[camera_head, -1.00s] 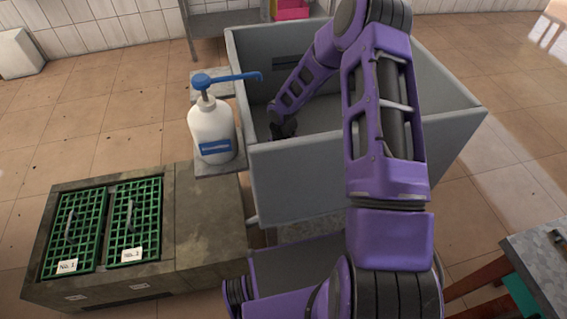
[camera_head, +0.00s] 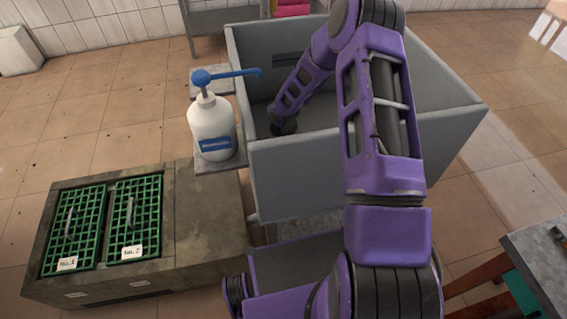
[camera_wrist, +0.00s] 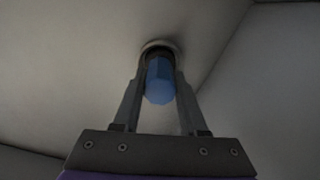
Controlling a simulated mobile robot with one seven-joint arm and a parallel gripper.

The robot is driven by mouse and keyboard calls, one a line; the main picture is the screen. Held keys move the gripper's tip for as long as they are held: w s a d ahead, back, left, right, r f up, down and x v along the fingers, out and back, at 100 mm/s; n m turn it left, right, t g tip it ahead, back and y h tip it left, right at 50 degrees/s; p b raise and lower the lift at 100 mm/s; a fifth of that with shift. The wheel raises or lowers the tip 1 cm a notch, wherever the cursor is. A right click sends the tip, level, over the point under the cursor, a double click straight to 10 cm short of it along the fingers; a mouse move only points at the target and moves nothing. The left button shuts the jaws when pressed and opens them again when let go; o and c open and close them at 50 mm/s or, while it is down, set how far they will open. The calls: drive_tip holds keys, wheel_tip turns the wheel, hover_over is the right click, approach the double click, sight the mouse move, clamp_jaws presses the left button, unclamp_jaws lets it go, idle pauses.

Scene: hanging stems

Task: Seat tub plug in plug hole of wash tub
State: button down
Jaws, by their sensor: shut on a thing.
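The grey wash tub (camera_head: 300,185) stands in the middle of the head view, and my arm reaches down into it. In the wrist view my gripper (camera_wrist: 158,80) is shut on the blue tub plug (camera_wrist: 159,82), with a finger on each side of it. The plug hole (camera_wrist: 161,45) shows as a pale round rim just beyond the plug, which overlaps it in the picture. Whether the plug touches or sits in the hole is hidden. In the head view my gripper (camera_head: 283,126) is dark, low inside the tub, and the plug cannot be made out.
A white pump bottle (camera_head: 210,130) with a blue spout stands on a ledge at the tub's left, its spout pointing over the rim. A stone block (camera_head: 205,225) with two green grates (camera_head: 133,220) is at lower left. A table (camera_head: 540,245) is at right.

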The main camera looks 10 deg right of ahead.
drive_tip(key=shift+f, duration=0.15)
drive_tip(key=shift+c, duration=1.8)
unclamp_jaws()
wheel_tip(320, 180, up, 17)
drive_tip(key=p, duration=0.3)
drive_tip(key=shift+r, duration=0.2)
drive_tip(key=shift+w+r, duration=0.1)
